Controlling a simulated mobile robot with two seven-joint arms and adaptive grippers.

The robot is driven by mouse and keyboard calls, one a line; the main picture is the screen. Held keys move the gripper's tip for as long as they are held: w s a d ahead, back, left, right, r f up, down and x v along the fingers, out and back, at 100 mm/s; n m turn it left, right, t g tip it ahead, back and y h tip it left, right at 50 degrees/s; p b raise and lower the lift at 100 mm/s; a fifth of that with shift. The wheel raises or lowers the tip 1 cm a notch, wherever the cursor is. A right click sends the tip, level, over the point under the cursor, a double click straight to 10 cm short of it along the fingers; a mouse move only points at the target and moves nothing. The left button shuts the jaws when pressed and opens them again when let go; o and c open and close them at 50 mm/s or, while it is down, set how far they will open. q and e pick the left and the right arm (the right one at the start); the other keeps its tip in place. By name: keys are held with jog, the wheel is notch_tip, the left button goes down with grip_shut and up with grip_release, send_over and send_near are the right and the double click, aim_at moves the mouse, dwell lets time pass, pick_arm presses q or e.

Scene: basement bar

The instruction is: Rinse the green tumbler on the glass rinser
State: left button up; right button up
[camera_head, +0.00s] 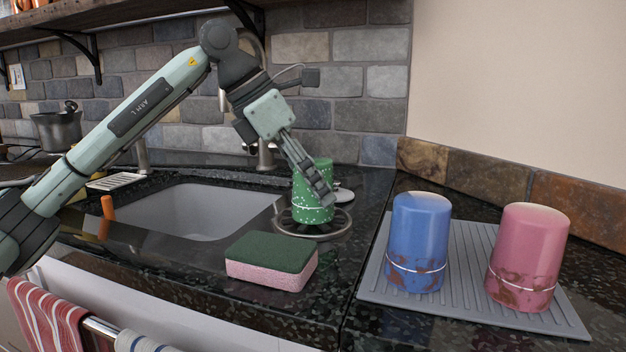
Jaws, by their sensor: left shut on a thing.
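The green tumbler (309,211) has white speckles and a pale band near its lower end. It is over the round glass rinser (341,229), right of the sink. My left gripper (322,192) is shut on the green tumbler, with its fingers across the tumbler's right side. Part of the rinser is hidden behind the tumbler. My right gripper is not in view.
A green and pink sponge (271,262) lies in front of the rinser. A blue tumbler (419,240) and a pink tumbler (528,256), both with brown smudges, stand on a grey ridged mat (464,243) at right. The sink (210,211) is empty at left. A faucet (264,155) stands behind.

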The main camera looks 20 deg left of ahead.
aim_at(326, 158)
pick_arm(q)
jog(key=shift+r+p, duration=2.9)
jog(key=shift+r, duration=0.65)
jog(key=shift+f, duration=0.1)
